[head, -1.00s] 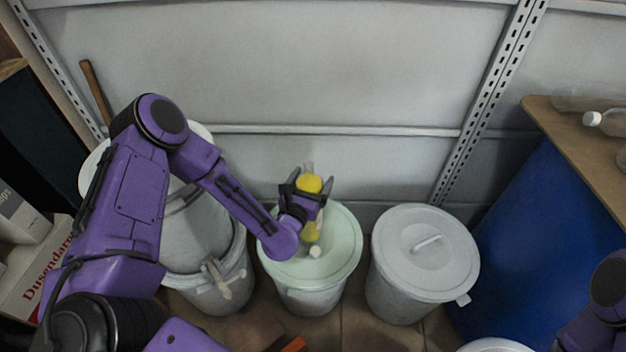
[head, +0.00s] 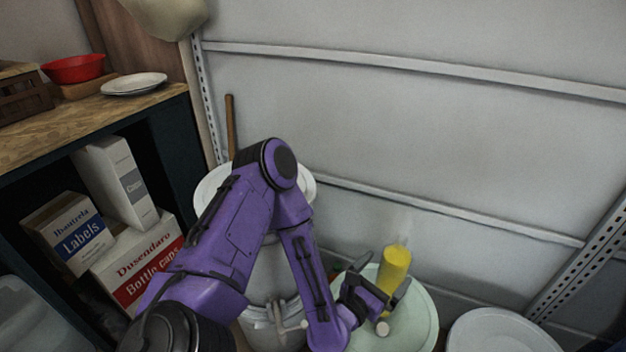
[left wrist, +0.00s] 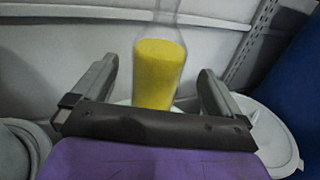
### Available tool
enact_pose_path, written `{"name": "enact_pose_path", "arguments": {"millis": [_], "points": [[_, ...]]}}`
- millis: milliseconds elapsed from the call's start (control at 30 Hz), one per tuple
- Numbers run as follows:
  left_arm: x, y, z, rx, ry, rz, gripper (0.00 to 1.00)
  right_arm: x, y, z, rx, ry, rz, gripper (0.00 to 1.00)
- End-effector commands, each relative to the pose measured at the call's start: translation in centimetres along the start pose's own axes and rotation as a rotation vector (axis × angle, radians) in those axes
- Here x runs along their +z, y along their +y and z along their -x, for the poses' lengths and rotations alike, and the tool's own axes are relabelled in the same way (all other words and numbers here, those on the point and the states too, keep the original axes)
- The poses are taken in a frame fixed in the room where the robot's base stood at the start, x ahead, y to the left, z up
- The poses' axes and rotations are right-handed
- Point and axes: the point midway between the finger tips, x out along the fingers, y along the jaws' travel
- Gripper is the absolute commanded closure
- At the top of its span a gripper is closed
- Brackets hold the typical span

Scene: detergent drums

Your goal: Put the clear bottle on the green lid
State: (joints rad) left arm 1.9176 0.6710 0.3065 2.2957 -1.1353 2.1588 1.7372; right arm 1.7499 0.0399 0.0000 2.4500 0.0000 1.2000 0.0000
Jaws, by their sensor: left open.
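The clear bottle (head: 396,268), with yellow contents, stands roughly upright over the green lid (head: 415,318) of a drum. A small white piece (head: 382,328) shows just below it; I cannot tell whether it belongs to the bottle or the lid. My left gripper (head: 382,275) is open, with its fingers on either side of the bottle. In the left wrist view the bottle (left wrist: 160,75) rises between the two spread fingers (left wrist: 158,85), with gaps at both sides. Its foot is hidden behind the gripper, so contact with the lid does not show. My right gripper is out of view.
A grey-lidded drum (head: 495,332) is right of the green one. Another drum (head: 275,275) stands behind my left arm, with a wooden stick (head: 230,125) near it. A shelf at left holds boxes (head: 140,262), a red bowl (head: 73,69) and plates (head: 134,84).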

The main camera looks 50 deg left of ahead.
Motion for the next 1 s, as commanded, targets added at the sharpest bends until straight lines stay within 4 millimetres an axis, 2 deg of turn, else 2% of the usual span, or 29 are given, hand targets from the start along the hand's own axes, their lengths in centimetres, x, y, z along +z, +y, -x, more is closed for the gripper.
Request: {"name": "enact_pose_path", "arguments": {"millis": [67, 133, 267, 300, 400, 500, 600, 700, 1000], "points": [[-1.6, -0.6, 0.8, -0.034, 0.062, -0.139, 0.0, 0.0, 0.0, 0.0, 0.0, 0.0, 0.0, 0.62], [-4.5, -1.4, 2.5, -0.106, 0.168, -0.397, 0.0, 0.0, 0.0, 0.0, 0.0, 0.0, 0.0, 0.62], [-11.5, -1.8, 7.9, -0.376, 0.401, -1.056, 0.0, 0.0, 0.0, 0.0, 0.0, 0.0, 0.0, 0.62], [-13.4, -1.3, 9.9, -0.487, 0.46, -1.258, 0.0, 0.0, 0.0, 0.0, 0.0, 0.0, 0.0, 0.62], [-17.3, 0.8, 15.2, -0.809, 0.574, -1.713, 0.0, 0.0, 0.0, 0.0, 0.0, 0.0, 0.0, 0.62], [-19.5, 3.6, 19.8, -1.144, 0.63, -2.049, 0.0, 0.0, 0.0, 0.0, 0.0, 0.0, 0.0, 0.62], [-20.3, 5.9, 22.9, -1.412, 0.646, -2.241, 0.0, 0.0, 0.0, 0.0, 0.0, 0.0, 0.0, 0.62], [-20.5, 6.9, 24.5, -1.564, 0.643, -2.323, 0.0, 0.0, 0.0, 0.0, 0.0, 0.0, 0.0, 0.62], [-20.5, 7.1, 24.8, -1.603, 0.64, -2.342, 0.0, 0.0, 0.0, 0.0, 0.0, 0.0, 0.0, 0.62]]}}
